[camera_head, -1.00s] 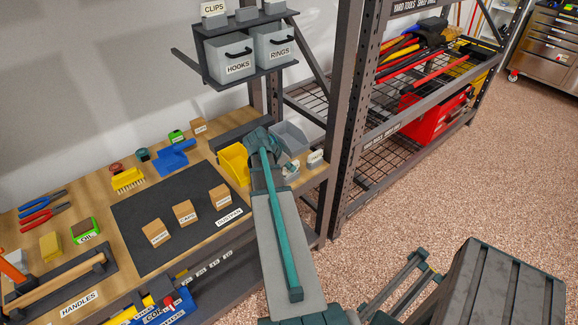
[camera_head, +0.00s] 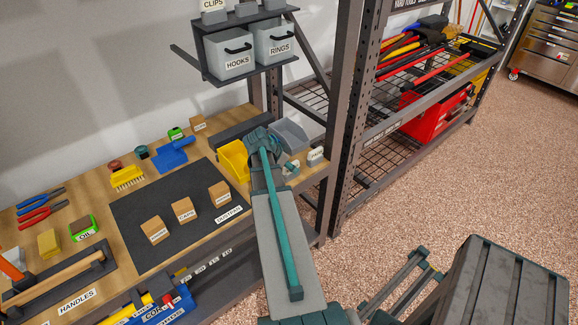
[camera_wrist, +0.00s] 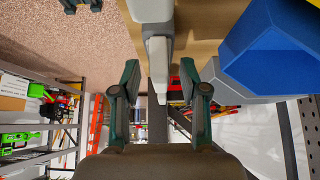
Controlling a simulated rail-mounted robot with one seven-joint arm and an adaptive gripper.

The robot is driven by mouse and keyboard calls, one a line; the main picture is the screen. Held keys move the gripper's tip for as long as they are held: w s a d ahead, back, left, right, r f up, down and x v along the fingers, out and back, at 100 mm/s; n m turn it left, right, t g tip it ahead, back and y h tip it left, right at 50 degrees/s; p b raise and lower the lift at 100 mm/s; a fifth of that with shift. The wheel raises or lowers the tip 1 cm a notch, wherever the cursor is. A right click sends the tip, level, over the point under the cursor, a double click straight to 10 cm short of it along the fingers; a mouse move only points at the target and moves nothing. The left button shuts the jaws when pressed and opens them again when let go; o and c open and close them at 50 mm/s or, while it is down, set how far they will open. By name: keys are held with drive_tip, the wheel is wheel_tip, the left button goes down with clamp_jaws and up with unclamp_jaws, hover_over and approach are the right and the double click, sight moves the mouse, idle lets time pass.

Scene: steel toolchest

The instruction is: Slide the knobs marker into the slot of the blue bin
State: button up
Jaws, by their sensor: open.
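My gripper (camera_wrist: 159,76) is open in the wrist view, with its two fingers apart on either side of a white and grey piece (camera_wrist: 155,40). This piece looks like a label marker; no lettering on it shows. A blue bin (camera_wrist: 275,50) is close by at the right of the wrist view. I cannot read which is knobs.
A yellow bin (camera_head: 232,160) stands just left of my wrist and a grey bin (camera_head: 290,136) behind it. Several wooden blocks stand on the dark mat (camera_head: 150,200). A rack with grey drawers (camera_head: 231,50) hangs above; a shelf post (camera_head: 344,120) rises at the right.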

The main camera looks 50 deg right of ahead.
drive_tip(key=v, duration=1.2)
drive_tip(key=shift+d, duration=0.1)
idle(0.4)
